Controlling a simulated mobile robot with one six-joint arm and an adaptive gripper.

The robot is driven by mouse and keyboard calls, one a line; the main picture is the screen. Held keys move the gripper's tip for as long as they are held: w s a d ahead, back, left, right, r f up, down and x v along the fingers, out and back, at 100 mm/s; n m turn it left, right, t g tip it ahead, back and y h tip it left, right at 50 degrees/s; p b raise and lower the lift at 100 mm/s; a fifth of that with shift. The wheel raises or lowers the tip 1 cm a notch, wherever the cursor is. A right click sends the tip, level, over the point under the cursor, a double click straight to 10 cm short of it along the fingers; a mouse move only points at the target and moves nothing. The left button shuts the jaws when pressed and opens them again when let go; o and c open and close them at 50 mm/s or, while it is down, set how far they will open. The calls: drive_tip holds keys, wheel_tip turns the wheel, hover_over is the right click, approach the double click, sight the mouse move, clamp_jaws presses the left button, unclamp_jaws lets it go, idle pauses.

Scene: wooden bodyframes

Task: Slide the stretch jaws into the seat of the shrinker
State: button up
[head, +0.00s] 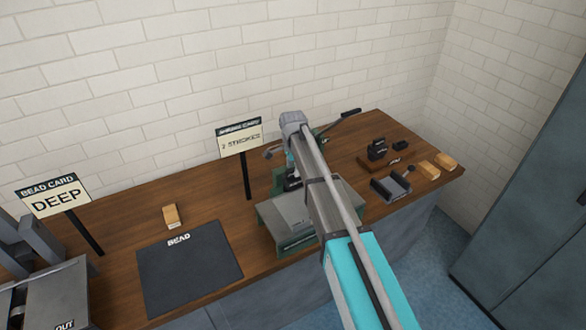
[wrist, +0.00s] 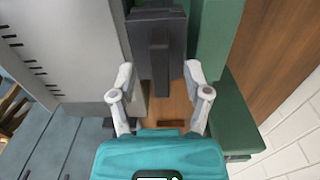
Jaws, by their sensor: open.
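The green shrinker (head: 272,213) stands mid-bench, partly hidden behind my arm; its green body (wrist: 230,100) fills the right of the wrist view. A dark block with a raised central rib (wrist: 160,45), possibly the stretch jaws, sits against the green body. My gripper (wrist: 158,75) is open, with its fingertips on either side of the block's near end. I cannot tell whether they touch it, or whether it is in the seat. In the head view my gripper is mostly hidden by my arm. Another black jaw-like piece (head: 377,150) stands at the bench's right.
A grey plate with scale marks (wrist: 65,50) lies close left of my gripper. A grey U-shaped holder (head: 391,187), wooden blocks (head: 429,170) and small dark parts lie on the right. A dark BEAD mat (head: 189,268) lies left. Two card stands rise from the bench.

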drive_tip(key=shift+r+p, duration=4.1)
drive_tip(key=shift+r, duration=0.2)
drive_tip(key=s+d+f+n+b, duration=0.2)
drive_tip(key=s+d+n, duration=0.9)
drive_tip(key=s+d, duration=1.3)
drive_tip(key=shift+s+d, duration=0.25)
drive_tip(key=shift+s, duration=0.75)
